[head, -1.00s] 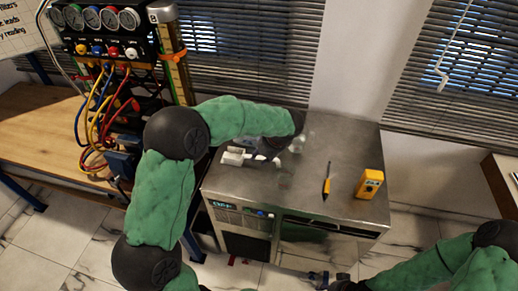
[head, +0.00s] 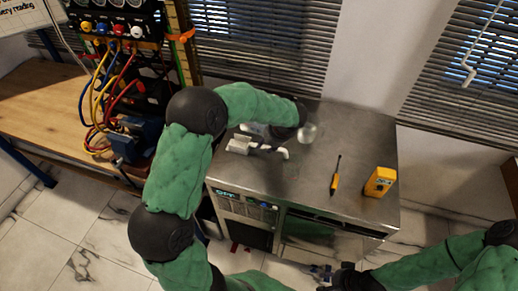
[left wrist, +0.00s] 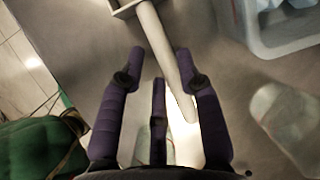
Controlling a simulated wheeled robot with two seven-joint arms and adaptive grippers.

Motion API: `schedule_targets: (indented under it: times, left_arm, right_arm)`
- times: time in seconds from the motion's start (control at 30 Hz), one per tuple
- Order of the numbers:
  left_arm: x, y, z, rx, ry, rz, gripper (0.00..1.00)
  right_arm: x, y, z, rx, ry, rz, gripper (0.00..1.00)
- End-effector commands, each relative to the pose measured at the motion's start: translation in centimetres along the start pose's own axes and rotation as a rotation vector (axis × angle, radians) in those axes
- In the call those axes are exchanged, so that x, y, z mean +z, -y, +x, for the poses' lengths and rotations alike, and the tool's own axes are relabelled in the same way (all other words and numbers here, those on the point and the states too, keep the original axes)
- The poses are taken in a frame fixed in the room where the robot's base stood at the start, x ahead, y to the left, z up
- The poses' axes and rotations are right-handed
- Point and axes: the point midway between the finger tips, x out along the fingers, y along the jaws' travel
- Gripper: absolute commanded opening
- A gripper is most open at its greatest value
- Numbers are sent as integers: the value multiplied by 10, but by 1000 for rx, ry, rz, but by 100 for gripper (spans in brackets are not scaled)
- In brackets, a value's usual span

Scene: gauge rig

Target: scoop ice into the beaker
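A white scoop (head: 238,146) lies on the steel machine top, its pale handle (left wrist: 165,45) pointing right. My left gripper (head: 266,147) is low over the handle. In the left wrist view its purple fingers (left wrist: 161,60) are spread on both sides of the handle, apart from it. A clear glass beaker (head: 308,132) stands just right of the gripper; it also shows in the left wrist view (left wrist: 285,115). A translucent bin (left wrist: 262,45) with pale contents is at that view's upper right. My arm mostly hides it in the head view. My right gripper (head: 322,271) is low at the front, its fingers unclear.
A screwdriver (head: 336,175) with an orange handle and a yellow meter (head: 380,181) lie on the right of the machine top (head: 350,140). A bench with gauges and coloured hoses (head: 105,90) stands at the left. The middle right of the top is clear.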

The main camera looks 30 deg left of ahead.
Motion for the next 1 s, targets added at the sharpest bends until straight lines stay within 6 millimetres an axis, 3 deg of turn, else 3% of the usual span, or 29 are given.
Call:
schedule_targets:
  times: [0.23,0.8,0.93,1.0]
  left_arm:
    - [-1,-2,37,4,1,1,35]
    - [-1,-1,40,1,1,2,35]
    - [-1,-1,40,1,1,2,1]
    - [-1,-1,40,1,1,2,0]
  right_arm:
    - [0,-4,11,0,0,0,40]
    - [0,-4,12,0,0,0,40]
    - [0,-4,11,0,0,0,40]
    - [0,-4,11,0,0,0,40]
